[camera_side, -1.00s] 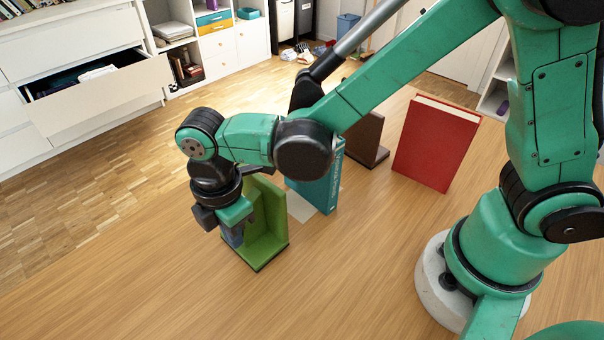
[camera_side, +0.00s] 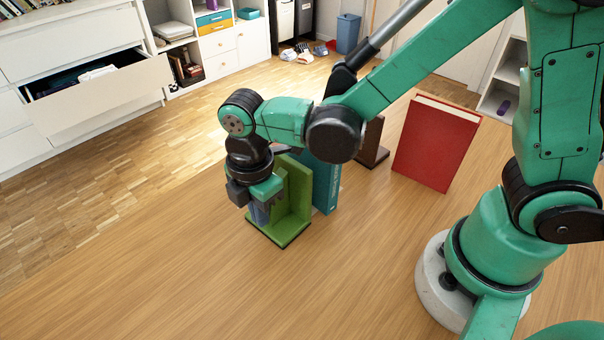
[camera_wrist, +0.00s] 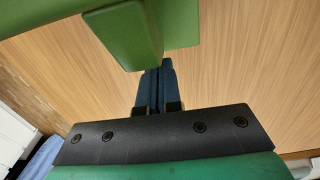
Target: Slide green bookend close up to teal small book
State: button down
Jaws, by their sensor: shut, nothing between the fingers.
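The green bookend (camera_side: 293,204) stands upright on the wooden table in the side view. The teal small book (camera_side: 327,184) stands just behind it to the right, partly hidden by the bookend and my arm; I cannot tell whether they touch. My gripper (camera_side: 261,214) is shut and empty, pointing down at the left side of the bookend, close to it or touching. In the wrist view the green bookend (camera_wrist: 130,33) fills the top, just beyond the shut fingertips (camera_wrist: 154,66). The teal book is not visible there.
A brown bookend (camera_side: 372,146) stands behind the teal book, partly hidden by my arm. A large red book (camera_side: 437,143) stands to the right. The front of the table (camera_side: 200,270) is clear. An open drawer (camera_side: 95,95) is in the background.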

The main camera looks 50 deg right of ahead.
jog(key=a, duration=0.3)
jog(key=shift+a+r, duration=0.35)
jog(key=shift+r, duration=0.05)
notch_tip(320, 180, up, 10)
jog(key=w+f+n, duration=0.1)
jog(key=n, duration=3.5)
notch_tip(320, 180, down, 10)
jog(key=shift+r, duration=0.1)
jog(key=d, duration=0.2)
jog(key=shift+d+r, duration=0.15)
jog(key=shift+d, duration=0.85)
